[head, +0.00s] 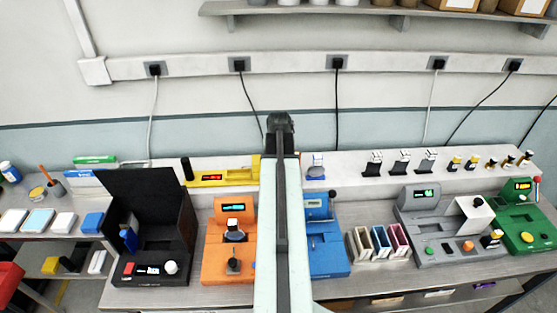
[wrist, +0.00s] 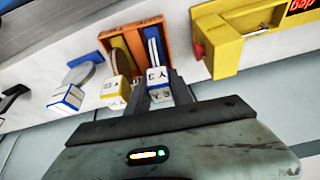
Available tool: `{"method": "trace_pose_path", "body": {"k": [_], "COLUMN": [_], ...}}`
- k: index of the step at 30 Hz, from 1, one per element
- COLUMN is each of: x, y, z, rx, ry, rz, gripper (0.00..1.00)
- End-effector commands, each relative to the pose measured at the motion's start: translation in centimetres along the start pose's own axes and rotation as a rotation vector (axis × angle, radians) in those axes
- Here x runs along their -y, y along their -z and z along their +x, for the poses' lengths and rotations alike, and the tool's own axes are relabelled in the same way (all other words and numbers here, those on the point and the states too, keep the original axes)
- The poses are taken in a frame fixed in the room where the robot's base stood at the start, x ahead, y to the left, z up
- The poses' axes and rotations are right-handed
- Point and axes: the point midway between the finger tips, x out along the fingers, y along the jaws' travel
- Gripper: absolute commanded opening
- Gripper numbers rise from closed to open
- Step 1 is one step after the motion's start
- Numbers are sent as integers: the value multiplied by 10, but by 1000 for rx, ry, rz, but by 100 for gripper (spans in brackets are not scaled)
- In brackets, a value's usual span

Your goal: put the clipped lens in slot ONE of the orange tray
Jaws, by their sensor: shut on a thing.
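In the wrist view, my gripper (wrist: 161,92) is shut on a white block with blue edges (wrist: 159,94), the grip end of a lens with a blue plate (wrist: 153,48). The blue plate overlaps the orange tray (wrist: 136,42); I cannot tell whether it is seated in a slot or just above it. The slot numbers are not readable. In the head view my arm hides the gripper, the held lens and the tray.
A yellow device (wrist: 222,45) with a red display stands close to the tray's right in the wrist view. To the left is a loose lens with a grey disc (wrist: 67,96), also in the head view (head: 317,168). Orange (head: 228,250) and blue (head: 322,245) stations stand in front.

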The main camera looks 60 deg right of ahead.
Motion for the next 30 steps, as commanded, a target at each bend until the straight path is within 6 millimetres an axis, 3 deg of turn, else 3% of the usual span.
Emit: {"method": "trace_pose_path", "body": {"k": [1, 2, 4, 17, 23, 30], "x": [0, 0, 0, 1, 1, 2], "y": [-1, -1, -1, 1, 2, 3], "z": [3, 3, 2, -5, -37, -96], "rx": [0, 0, 0, 0, 0, 0], "ry": [0, 0, 0, 1, 1, 1], "rz": [0, 0, 0, -1, -2, -2], "gripper": [0, 29, 48, 48, 48, 48]}}
